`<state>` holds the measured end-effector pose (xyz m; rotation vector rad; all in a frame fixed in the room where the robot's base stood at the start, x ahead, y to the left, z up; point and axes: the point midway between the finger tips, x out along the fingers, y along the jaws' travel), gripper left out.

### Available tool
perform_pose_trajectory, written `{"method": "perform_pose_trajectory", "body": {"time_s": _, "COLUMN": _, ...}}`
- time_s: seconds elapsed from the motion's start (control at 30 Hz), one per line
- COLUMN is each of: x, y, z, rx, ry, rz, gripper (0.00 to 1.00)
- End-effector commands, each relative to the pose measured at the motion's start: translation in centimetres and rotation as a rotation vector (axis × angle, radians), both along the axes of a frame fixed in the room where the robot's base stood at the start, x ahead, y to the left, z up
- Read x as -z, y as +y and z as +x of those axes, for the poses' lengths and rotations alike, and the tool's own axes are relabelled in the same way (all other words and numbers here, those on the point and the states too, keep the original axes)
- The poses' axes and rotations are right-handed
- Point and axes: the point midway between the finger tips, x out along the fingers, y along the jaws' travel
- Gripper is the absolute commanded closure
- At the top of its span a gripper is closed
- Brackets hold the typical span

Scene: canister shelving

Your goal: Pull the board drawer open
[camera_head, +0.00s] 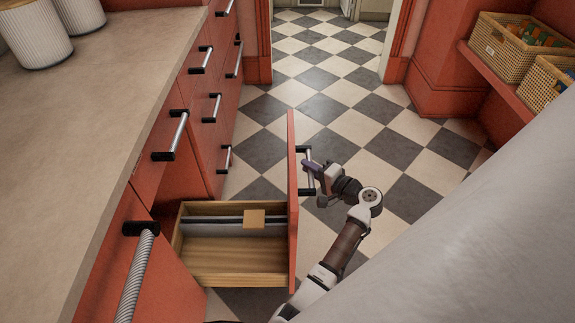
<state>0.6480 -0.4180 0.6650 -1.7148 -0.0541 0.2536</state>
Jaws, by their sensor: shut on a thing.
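The board drawer (234,262) stands out from the red cabinet at the lower left, its wooden inside in view. A light wooden block or board (254,218) lies inside near the far side, by a grey divider strip. The drawer's red front panel (292,205) is seen nearly edge-on. Its black-and-metal handle (304,154) is on the right face of the panel. My gripper (309,174) is at this handle, shut on it, with my arm reaching up from the bottom of the picture. The finger contact is small and partly hidden.
A counter (95,110) with white ribbed canisters (33,32) runs along the left. Other closed drawers with bar handles (171,135) are below it. Checkered floor (400,150) is clear to the right. Wicker baskets (510,45) sit on a red shelf at the upper right.

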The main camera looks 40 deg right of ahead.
Motion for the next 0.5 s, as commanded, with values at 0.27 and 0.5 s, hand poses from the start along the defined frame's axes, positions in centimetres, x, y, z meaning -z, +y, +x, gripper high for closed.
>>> {"method": "perform_pose_trajectory", "body": {"time_s": 0.27, "x": 0.2, "y": -2.8, "z": -1.9, "rx": 0.002, "ry": 0.001, "rz": 0.001, "gripper": 1.0}}
{"method": "perform_pose_trajectory", "body": {"time_s": 0.5, "x": 0.1, "y": -3.3, "z": -2.2, "rx": 0.0, "ry": 0.001, "rz": 0.002, "gripper": 1.0}}
